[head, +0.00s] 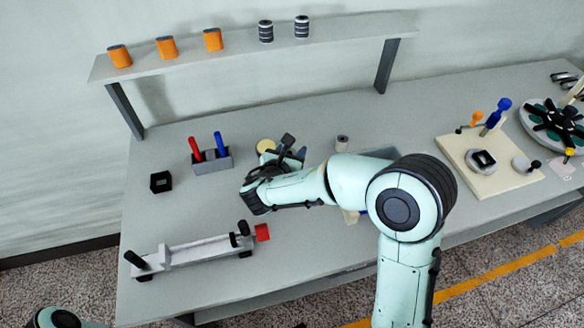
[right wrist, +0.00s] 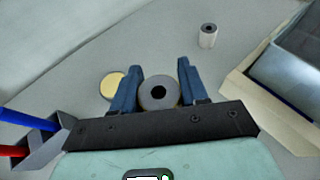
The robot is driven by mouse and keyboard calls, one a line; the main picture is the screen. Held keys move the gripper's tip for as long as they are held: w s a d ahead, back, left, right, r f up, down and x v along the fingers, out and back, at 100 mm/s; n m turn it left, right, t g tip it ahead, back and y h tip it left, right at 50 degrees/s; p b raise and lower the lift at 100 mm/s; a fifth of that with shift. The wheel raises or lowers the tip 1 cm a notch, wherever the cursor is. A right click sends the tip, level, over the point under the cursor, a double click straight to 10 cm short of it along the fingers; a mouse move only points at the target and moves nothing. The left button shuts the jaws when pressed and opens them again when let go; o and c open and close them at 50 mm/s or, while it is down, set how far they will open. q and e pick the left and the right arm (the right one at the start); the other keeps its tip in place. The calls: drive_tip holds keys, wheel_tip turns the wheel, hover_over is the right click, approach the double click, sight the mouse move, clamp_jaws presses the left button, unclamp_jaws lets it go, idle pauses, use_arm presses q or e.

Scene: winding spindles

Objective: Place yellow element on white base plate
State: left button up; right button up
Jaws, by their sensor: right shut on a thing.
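A flat round yellow disc (head: 266,146) lies on the table just behind my right gripper (head: 284,156). It also shows in the right wrist view (right wrist: 113,87), outside the left finger. My right gripper (right wrist: 158,70) is shut on a grey round piece with a dark centre hole (right wrist: 158,95), between its blue fingers. My arm and gripper mostly hide this piece in the head view. A cream-white plate (head: 462,151) lies at the right of the table, bearing a dark square piece, a pale disc and blue and orange upright pieces. My left gripper is out of view.
A small spool (head: 342,143) stands behind my right arm. A grey holder (head: 212,163) has red and blue handles. A black square block (head: 160,182) and long fixture (head: 190,252) are left. A shelf (head: 240,48) holds spools. A round rack (head: 550,120) is far right.

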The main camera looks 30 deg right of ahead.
wheel_tip(320, 180, down, 6)
drive_tip(key=shift+f+b, duration=0.1)
drive_tip(key=shift+b, duration=0.2)
drive_tip(key=o, duration=1.1)
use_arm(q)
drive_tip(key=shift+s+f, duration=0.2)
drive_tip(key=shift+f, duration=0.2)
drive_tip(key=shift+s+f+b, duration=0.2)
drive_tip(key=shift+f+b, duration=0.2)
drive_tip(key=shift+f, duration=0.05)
use_arm(e)
drive_tip(key=v, duration=1.2)
drive_tip(key=shift+s, duration=0.1)
